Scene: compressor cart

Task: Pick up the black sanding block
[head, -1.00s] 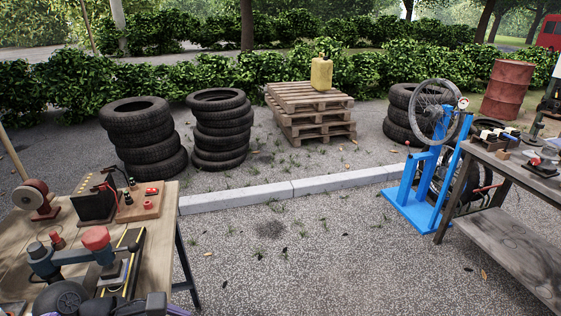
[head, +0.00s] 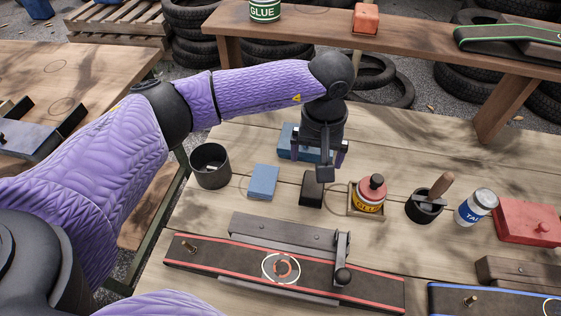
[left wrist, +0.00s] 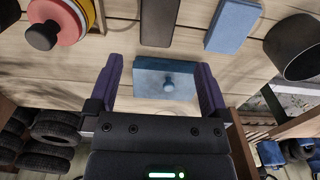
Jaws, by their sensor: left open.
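The black sanding block (head: 312,188) lies on the light wooden bench, between a blue block (head: 263,182) and a glue pot (head: 369,193). In the left wrist view, the black block (left wrist: 157,22) shows at the top edge, beyond my fingertips. My left gripper (head: 320,152) is open, pointing down just behind the black block. In the left wrist view, a blue box with a small knob (left wrist: 165,80) shows between the fingers of my left gripper (left wrist: 160,66); I cannot tell how far below them it is. My right gripper is not in view.
A dark open cup (head: 210,166) stands to the left. A dark pot with a wooden-handled tool (head: 424,207), a white-and-blue can (head: 476,207) and a red box (head: 529,222) stand to the right. A red-edged belt on a base (head: 220,262) lies in front.

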